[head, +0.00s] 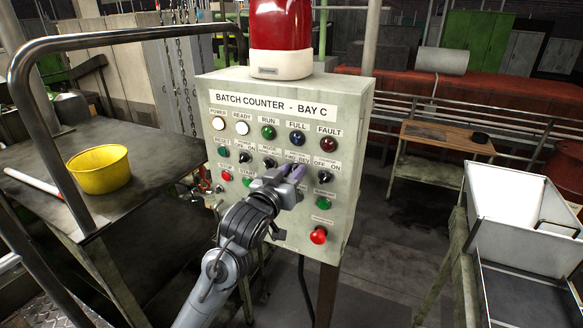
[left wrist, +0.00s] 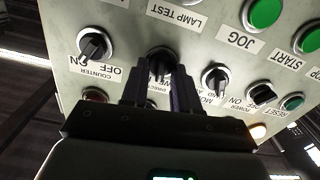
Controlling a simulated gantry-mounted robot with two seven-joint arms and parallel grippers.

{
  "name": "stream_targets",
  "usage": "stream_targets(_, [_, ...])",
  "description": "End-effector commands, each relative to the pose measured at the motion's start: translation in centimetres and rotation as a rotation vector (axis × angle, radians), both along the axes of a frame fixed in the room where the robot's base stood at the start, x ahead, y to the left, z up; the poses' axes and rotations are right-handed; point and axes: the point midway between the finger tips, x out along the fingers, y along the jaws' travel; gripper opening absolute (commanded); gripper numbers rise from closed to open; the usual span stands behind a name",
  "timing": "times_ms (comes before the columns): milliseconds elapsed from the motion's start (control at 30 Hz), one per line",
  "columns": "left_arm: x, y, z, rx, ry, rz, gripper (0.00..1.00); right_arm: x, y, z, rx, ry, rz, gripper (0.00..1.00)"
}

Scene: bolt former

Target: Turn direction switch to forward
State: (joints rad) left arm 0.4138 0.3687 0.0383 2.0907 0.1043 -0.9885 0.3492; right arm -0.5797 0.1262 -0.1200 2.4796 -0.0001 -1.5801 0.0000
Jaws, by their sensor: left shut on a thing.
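The control panel (head: 287,95) is a pale green box labelled "BATCH COUNTER - BAY C". My left gripper (head: 296,173) is at the panel face, just under the FWD/REV label, and hides the direction switch in the head view. In the left wrist view, which is upside down, the black direction switch (left wrist: 160,54) sits between the two dark fingers of my left gripper (left wrist: 161,82). The fingers are shut on it. Which way its pointer faces is hidden. My right gripper is in neither view.
The counter switch (left wrist: 94,47) and mode switch (left wrist: 214,80) flank the fingers closely. A red mushroom button (head: 318,236) sits low on the panel. A red beacon (head: 281,35) stands on top.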

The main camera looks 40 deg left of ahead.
Motion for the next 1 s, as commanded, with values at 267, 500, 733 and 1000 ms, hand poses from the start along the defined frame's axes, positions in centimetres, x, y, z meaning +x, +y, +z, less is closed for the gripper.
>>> stream_targets(267, [0.0,0.1,0.2,-0.223,-0.056,0.0,0.0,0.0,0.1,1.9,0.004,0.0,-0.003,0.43])
stream_targets(500, [-0.1,0.2,0.1,-0.346,-0.09,0.0,0.0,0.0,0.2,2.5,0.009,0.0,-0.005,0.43])
stream_targets(733, [-0.1,0.2,0.0,-0.399,-0.103,0.0,0.0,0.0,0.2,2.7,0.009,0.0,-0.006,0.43])
stream_targets(1000, [-0.1,0.2,0.0,-0.411,-0.107,0.0,0.0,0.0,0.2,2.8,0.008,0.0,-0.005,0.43])
